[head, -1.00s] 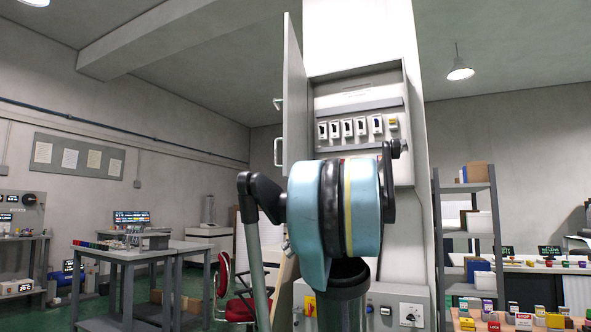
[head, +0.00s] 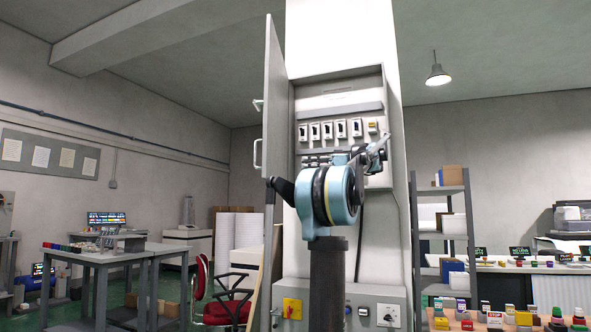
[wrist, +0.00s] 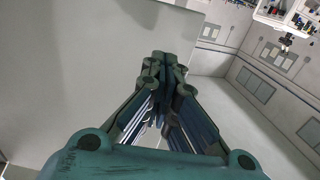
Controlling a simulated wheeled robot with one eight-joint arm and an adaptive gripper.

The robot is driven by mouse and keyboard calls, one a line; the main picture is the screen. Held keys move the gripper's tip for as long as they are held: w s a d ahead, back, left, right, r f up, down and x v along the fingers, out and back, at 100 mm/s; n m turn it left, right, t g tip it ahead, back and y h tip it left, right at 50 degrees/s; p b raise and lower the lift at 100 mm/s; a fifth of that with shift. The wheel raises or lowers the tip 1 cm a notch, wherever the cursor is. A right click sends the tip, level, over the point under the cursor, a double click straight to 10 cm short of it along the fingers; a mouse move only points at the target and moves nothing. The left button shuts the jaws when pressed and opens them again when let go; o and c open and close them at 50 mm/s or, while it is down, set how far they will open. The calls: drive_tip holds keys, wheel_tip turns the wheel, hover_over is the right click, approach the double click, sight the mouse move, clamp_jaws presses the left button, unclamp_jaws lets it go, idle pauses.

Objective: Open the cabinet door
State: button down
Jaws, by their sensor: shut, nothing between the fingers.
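The cabinet door (head: 273,120) is a tall grey panel standing wide open, swung out to the left of the cabinet. Two pale handles, an upper (head: 258,104) and a lower (head: 257,153), stick out from its left face. The open cabinet (head: 340,95) on the white column shows a row of breaker switches inside. My blue and black arm stands in front of its lower part. My gripper (wrist: 165,60) is shut and empty in the wrist view, with a plain pale surface behind its tips.
A control box (head: 377,312) with a red-yellow switch sits below the cabinet. A red chair (head: 222,305) and a grey table (head: 108,255) stand to the left. Shelves (head: 440,190) and a bench with several small coloured items are at the right.

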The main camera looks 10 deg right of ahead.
sight(270, 164)
drive_tip(key=x, duration=1.2)
drive_tip(key=shift+w+a, duration=0.15)
drive_tip(key=shift+a, duration=0.2)
